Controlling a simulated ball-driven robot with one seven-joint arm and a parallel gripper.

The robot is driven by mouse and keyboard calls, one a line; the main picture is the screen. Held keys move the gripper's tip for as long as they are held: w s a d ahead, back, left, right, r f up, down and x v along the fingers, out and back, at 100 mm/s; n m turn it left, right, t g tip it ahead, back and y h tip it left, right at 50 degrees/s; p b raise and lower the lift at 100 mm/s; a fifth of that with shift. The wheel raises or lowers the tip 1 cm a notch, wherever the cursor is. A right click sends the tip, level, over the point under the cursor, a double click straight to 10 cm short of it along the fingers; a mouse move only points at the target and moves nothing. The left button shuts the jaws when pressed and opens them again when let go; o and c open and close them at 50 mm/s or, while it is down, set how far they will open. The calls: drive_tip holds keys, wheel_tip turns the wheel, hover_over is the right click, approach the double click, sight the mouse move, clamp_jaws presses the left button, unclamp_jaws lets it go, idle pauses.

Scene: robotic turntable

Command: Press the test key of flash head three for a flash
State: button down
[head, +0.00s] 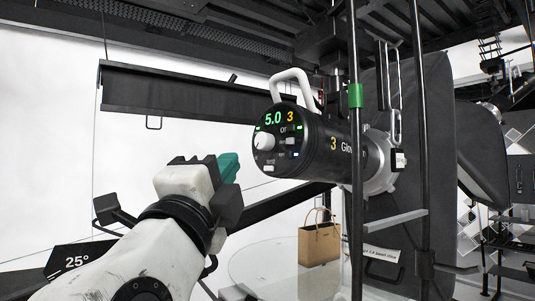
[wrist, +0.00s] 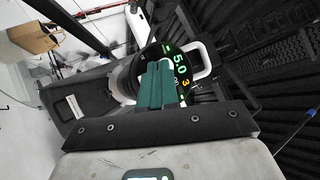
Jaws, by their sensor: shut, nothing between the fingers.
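Which small key is the test key, I cannot read. My gripper (head: 229,167), with teal fingers, is shut and empty, left of the panel and a little below its middle, apparently just short of it. In the wrist view, the fingers (wrist: 158,84) cover part of the panel (wrist: 183,72), including the keys; contact cannot be told.
A clear round turntable (head: 262,262) carries a tan handbag (head: 320,241) below the head. Dark vertical poles (head: 356,210) and a large black softbox (head: 470,150) stand to the right. A black bar (head: 180,92) hangs at upper left. Open space lies between gripper and bar.

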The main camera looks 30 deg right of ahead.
sight(269, 168)
drive_tip(key=shift+w+d+f+b, duration=0.1)
drive_tip(key=shift+w+d+b, duration=0.1)
drive_tip(key=shift+d, duration=0.8)
drive_tip(key=shift+w+d+f+b, duration=0.1)
drive_tip(key=shift+d+b, duration=0.1)
drive_tip(key=shift+d, duration=0.75)
drive_tip(key=shift+d, duration=0.1)
idle(0.5)
drive_tip(key=shift+d+b, duration=0.3)
drive_tip(key=shift+b, duration=0.25)
drive_tip(key=shift+w+d+b, duration=0.15)
drive_tip(key=shift+d+b, duration=0.15)
drive_tip(key=shift+d, duration=0.1)
idle(0.7)
drive_tip(key=shift+a+f, duration=0.1)
drive_tip(key=shift+a, duration=0.05)
drive_tip(key=shift+a+b, duration=0.6)
drive_tip(key=shift+b, duration=0.1)
